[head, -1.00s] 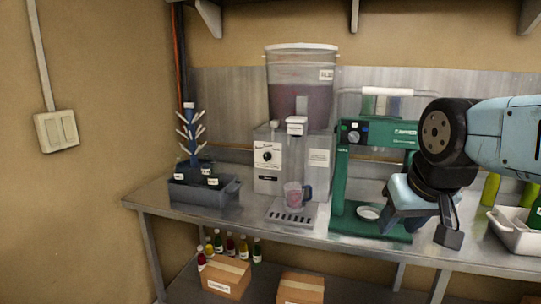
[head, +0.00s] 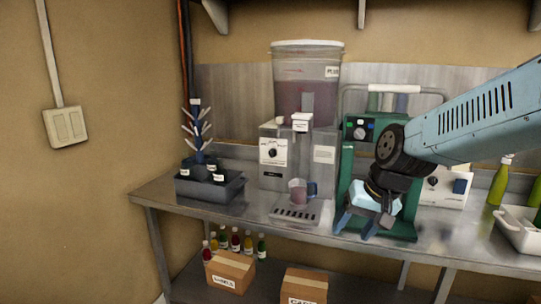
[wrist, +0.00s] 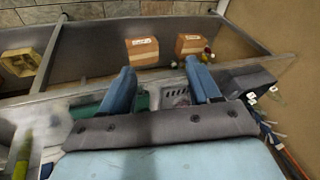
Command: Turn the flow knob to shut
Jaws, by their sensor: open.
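A dispenser with a tall clear tank (head: 306,90) of reddish liquid stands on the steel bench. A round black knob (head: 273,152) with a light pointer mark sits on the white panel at its front left; the pointer's exact setting is too small to read. A white tap (head: 302,122) is above a clear jug (head: 298,190) of pinkish liquid on the drip tray (head: 297,211). My gripper (head: 358,226) is open and empty, in front of the green machine, right of the dispenser and lower than the knob. In the wrist view its two blue fingers (wrist: 160,68) are spread apart; the knob is not visible there.
The green machine (head: 345,190) is partly hidden behind my gripper. A white box with another knob (head: 447,187) stands further right, near green bottles (head: 500,182). A dark bin (head: 208,187) with a bottle tree is left. Cartons (head: 231,270) are below. Space before the dispenser panel looks clear.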

